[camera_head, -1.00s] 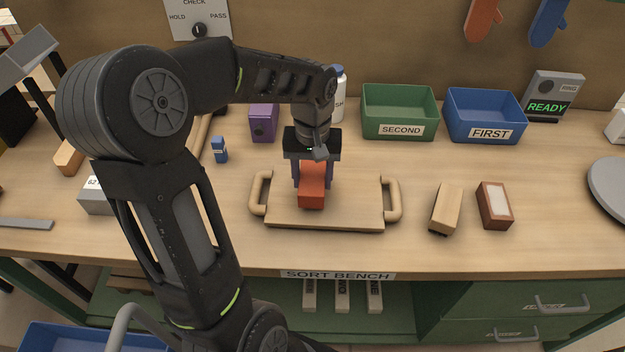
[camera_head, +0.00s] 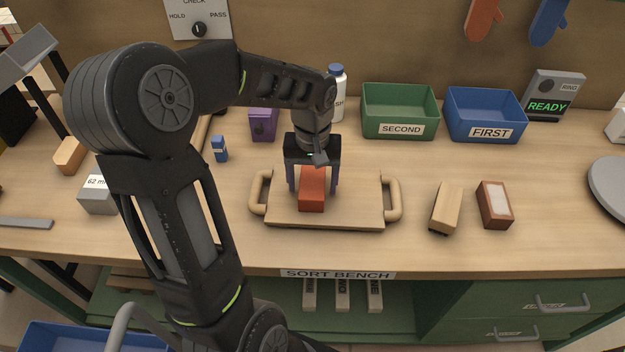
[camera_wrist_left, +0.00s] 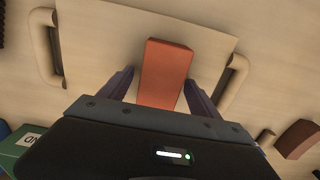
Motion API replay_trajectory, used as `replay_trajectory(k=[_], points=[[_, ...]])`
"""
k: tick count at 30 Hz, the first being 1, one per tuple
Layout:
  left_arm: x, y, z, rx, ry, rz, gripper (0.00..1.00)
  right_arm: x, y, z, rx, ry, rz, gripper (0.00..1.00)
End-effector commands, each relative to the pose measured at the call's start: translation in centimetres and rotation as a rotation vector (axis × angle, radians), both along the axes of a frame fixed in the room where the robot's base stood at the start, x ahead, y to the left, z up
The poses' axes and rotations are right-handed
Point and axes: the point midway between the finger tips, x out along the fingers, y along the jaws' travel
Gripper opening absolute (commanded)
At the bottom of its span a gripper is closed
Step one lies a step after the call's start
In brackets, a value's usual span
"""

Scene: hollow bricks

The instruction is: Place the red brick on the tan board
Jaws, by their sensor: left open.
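The red brick (camera_head: 312,190) lies on the tan board (camera_head: 350,213), which has a handle at each side. The brick also shows in the left wrist view (camera_wrist_left: 165,73), flat on the board (camera_wrist_left: 105,45). My left gripper (camera_head: 312,186) points down over the brick, with one finger on each side. In the wrist view my left gripper (camera_wrist_left: 160,85) is open, with a gap between each finger and the brick. The brick's far end is hidden under the gripper. My right gripper is not in view.
A pale brick (camera_head: 446,208) and a brown-edged brick (camera_head: 495,205) lie right of the board. A green bin (camera_head: 400,112) and a blue bin (camera_head: 485,115) stand at the back. A purple block (camera_head: 263,124) and a white bottle (camera_head: 337,95) stand behind the gripper.

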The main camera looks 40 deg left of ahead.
Motion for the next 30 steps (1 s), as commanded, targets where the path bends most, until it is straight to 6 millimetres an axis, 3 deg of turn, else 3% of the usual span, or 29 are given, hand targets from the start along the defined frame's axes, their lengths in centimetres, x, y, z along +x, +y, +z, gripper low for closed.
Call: replay_trajectory(k=[8, 21, 30], points=[[0.1, 0.1, 1.5, 0.002, -0.003, 0.000, 0.73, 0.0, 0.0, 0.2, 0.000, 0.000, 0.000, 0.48], [0.1, 0.0, 10.0, 0.000, -0.004, 0.001, 0.73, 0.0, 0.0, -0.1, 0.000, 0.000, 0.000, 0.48], [0.0, 0.0, 12.3, 0.000, -0.001, 0.000, 0.73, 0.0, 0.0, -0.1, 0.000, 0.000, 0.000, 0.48]])
